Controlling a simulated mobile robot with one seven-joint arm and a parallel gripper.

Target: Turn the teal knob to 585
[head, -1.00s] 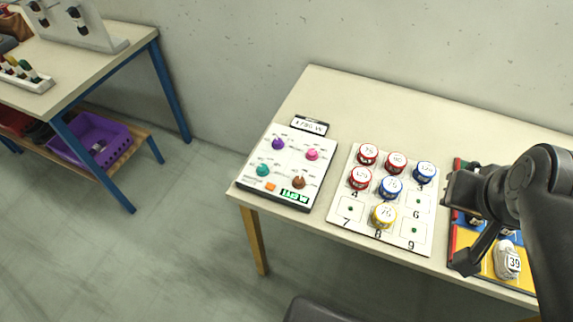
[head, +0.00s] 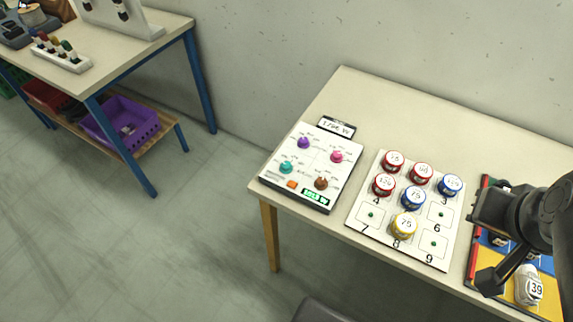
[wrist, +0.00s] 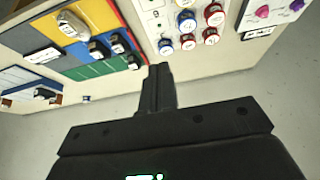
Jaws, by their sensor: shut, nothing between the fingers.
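The teal knob (head: 286,167) sits at the lower left of a white control panel (head: 325,190) on the table, with a purple knob (head: 303,143), a pink knob (head: 336,156) and a brown knob (head: 321,183). A green display (head: 316,197) is lit on the panel's front edge; its digits are too small to read. A small sign (head: 337,126) stands behind the panel. My gripper (wrist: 160,70) is shut and empty in the wrist view. In the head view my arm is at the right edge, well apart from the panel. The teal knob is out of the wrist view.
A numbered board (head: 435,259) with several red, blue and yellow tins lies right of the panel. A coloured tray (head: 501,291) with shoes is farther right, partly behind my arm. Another table (head: 100,75) stands at left. Floor between the tables is clear.

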